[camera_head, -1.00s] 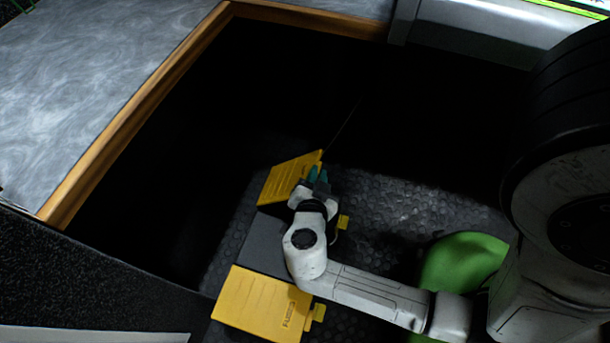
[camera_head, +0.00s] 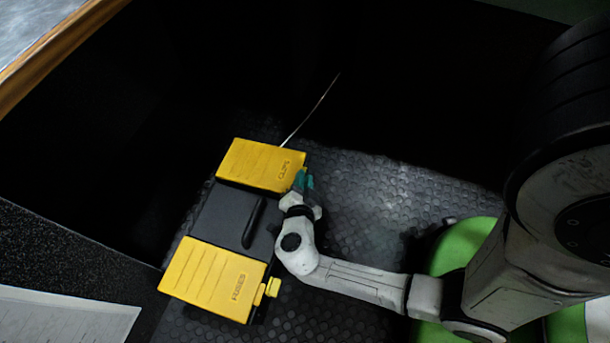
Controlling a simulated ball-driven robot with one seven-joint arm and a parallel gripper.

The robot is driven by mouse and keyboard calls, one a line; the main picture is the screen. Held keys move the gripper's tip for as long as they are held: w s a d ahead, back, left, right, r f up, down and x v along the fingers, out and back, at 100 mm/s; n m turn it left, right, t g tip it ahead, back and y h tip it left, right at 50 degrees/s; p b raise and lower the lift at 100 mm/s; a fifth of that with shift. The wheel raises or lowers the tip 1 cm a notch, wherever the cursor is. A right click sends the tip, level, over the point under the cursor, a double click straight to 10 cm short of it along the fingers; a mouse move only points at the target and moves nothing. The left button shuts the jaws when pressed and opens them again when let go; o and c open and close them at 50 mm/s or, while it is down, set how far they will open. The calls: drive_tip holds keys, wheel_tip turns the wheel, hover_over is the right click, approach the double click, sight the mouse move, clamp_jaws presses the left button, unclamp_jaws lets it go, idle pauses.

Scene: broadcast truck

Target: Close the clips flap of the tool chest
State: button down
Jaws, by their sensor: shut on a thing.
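The tool chest (camera_head: 213,225) is a dark box with a black handle on the bumpy floor. Its yellow clips flap (camera_head: 258,164), lettered CLIPS, lies flat over the far end of the chest. The yellow fuses flap (camera_head: 212,278) lies flat over the near end, with a yellow latch on its right edge. My gripper (camera_head: 302,181), with teal fingertips, is at the right edge of the clips flap. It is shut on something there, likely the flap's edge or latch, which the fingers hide.
A thin pale rod or wire (camera_head: 312,110) rises behind the clips flap. A wood-edged counter (camera_head: 50,50) is at the upper left. A white sheet (camera_head: 65,318) lies at the lower left. Open bumpy floor (camera_head: 380,200) lies right of the chest.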

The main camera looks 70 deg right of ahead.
drive_tip(key=shift+f, duration=0.35)
drive_tip(key=c, duration=1.3)
unclamp_jaws()
drive_tip(key=shift+o, duration=0.2)
drive_tip(key=p+v, duration=0.3)
drive_tip(key=v, duration=0.8)
drive_tip(key=shift+d, duration=0.1)
